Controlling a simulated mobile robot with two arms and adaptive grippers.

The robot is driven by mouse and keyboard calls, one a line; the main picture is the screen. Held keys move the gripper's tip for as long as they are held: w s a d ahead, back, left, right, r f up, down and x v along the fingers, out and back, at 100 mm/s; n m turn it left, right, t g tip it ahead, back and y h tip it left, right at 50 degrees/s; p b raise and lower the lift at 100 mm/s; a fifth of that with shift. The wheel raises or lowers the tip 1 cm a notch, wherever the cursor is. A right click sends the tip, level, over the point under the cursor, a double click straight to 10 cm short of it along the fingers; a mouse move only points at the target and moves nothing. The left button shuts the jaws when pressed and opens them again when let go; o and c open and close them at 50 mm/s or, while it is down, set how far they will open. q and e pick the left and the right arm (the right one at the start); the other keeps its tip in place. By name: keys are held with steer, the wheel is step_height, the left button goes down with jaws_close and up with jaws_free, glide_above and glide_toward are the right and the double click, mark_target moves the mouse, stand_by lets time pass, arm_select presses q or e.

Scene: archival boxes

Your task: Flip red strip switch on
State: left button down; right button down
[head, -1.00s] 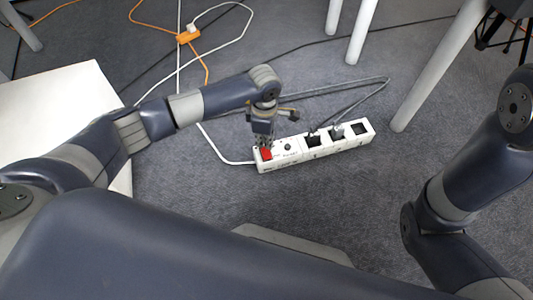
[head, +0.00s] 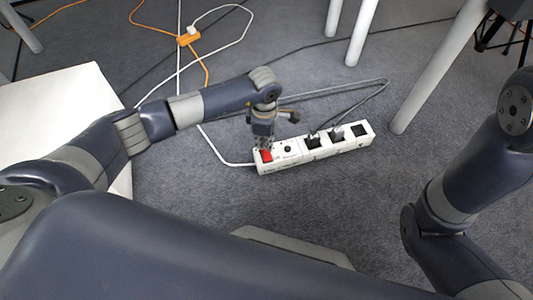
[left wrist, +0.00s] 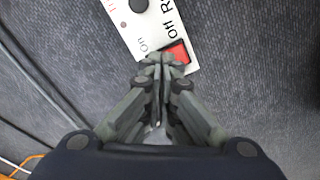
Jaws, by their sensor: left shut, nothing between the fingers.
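A white power strip (head: 315,154) lies on the grey carpet in the head view, slanting up to the right. Its red switch (head: 266,156) is at the left end and also shows in the left wrist view (left wrist: 179,52). Black plugs (head: 312,141) sit in some of its sockets. My left gripper (head: 262,146) is shut and empty, pointing down with its fingertips at the red switch. In the left wrist view the fingertips (left wrist: 162,60) overlap the switch's near edge; I cannot tell whether they touch it. My right gripper is out of view.
An orange power block (head: 187,37) with white and orange cables lies at the upper left. Pale table legs (head: 432,70) stand at the upper right. A white panel (head: 62,95) is at the left.

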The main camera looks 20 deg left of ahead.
mark_target(265, 151)
arm_select(q)
steer(key=shift+f+b, duration=0.8)
steer(key=shift+f, duration=0.35)
stand_by(0.7)
step_height(265, 151, up, 6)
steer(key=p, duration=0.5)
steer(key=shift+f, duration=0.15)
steer(key=shift+r+p, duration=0.3)
steer(key=shift+r, duration=0.35)
steer(key=shift+r+p, duration=0.1)
steer(key=shift+p, duration=0.2)
